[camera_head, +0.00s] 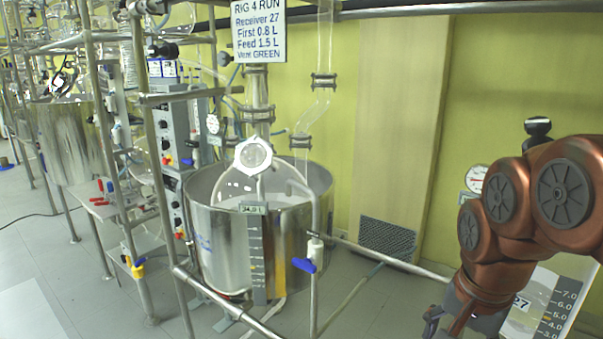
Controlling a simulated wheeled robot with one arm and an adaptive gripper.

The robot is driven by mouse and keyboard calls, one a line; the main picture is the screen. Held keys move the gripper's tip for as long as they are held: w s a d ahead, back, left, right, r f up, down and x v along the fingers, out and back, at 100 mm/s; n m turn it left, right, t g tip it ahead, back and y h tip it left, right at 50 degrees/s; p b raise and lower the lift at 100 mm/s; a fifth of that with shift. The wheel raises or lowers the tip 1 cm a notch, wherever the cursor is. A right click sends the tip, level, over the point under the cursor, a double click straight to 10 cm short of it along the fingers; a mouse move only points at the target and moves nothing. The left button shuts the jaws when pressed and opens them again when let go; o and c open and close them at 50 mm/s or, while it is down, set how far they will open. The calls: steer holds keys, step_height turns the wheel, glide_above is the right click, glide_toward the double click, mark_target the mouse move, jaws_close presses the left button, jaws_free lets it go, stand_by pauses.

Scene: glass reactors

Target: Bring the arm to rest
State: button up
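My copper-coloured arm (520,210) comes in from the right edge, bent, with its lower links pointing down. My gripper (436,322) is at the bottom edge, right of centre, and mostly cut off by the frame. Only a dark part of it shows, so its opening and anything in it are hidden. Behind the arm stands a white panel (552,315) marked 27 with a scale from 3.0 to 7.0, partly covered by the arm.
A steel vessel (222,240) with a glass reactor stands in a pipe frame in the middle. A blue-handled valve (304,265) juts out in front. A horizontal rail (400,262) runs toward my arm. A sign (258,30) hangs above. Grey floor (60,260) is open at left.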

steer(key=s+a+f+n+g, duration=0.1)
steer(key=s+a+f+n, duration=0.1)
steer(key=s+f+n, duration=0.2)
steer(key=s+a+f+n+g, duration=0.2)
steer(key=s+f+n, duration=0.3)
steer(key=s+f, duration=0.3)
steer(key=shift+s+a+f+n, duration=0.3)
steer(key=shift+s+a, duration=0.15)
steer(key=shift+s, duration=0.2)
stand_by(0.8)
